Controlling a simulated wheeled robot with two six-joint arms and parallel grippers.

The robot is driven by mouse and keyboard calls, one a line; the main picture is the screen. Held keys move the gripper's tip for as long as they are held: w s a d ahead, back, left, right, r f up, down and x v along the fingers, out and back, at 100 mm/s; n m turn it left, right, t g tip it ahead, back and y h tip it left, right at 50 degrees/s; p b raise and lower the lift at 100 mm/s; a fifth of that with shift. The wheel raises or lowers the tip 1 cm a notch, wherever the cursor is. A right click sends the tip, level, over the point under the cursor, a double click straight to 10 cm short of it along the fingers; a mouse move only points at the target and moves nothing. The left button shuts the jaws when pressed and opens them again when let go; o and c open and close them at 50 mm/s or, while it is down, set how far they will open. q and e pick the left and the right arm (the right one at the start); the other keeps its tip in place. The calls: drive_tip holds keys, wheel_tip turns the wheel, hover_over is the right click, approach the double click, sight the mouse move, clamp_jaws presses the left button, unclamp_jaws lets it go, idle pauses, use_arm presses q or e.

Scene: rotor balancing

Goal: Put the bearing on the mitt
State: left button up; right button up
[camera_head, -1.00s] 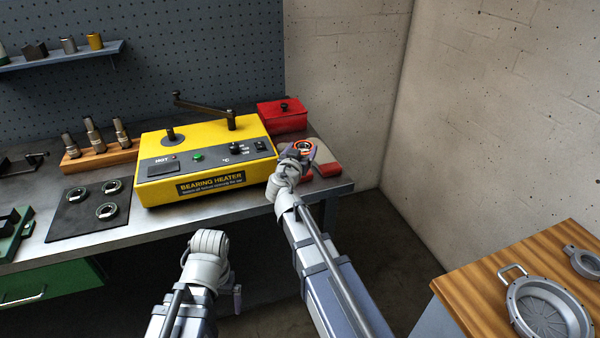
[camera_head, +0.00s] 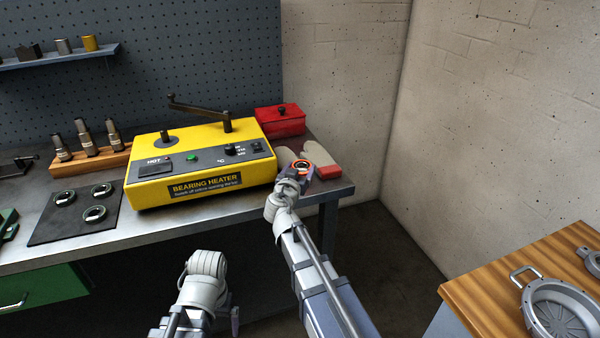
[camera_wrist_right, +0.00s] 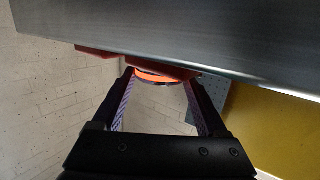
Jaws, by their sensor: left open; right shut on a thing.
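The bearing (camera_head: 304,167) is a ring with an orange-red glow. My right gripper (camera_head: 298,173) is shut on it at the near side of the mitt. In the right wrist view the bearing (camera_wrist_right: 163,76) sits between the two fingertips of that gripper (camera_wrist_right: 162,82). The mitt (camera_head: 318,153) is grey with a red cuff (camera_head: 329,171) and lies at the right end of the bench. The bearing overlaps the mitt in the head view; I cannot tell whether they touch. My left gripper (camera_head: 234,319) is low in front of the bench, mostly hidden by its own wrist, and open.
The yellow bearing heater (camera_head: 195,185) stands just left of the mitt. A red box (camera_head: 281,121) is behind it. A dark mat (camera_head: 75,228) with several bearings lies at the left. A wooden table (camera_head: 480,297) with a round housing (camera_head: 560,308) stands at the lower right.

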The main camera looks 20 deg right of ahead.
drive_tip(key=shift+f, duration=0.2)
drive_tip(key=o, duration=1.3)
drive_tip(key=shift+r, duration=0.2)
drive_tip(key=shift+s+a+r, duration=0.1)
drive_tip(key=shift+s, duration=0.1)
drive_tip(key=p+v, duration=0.1)
drive_tip(key=v, duration=1)
drive_tip(key=shift+s+a+p, duration=0.1)
drive_tip(key=shift+s+p, duration=0.2)
drive_tip(key=shift+p, duration=0.1)
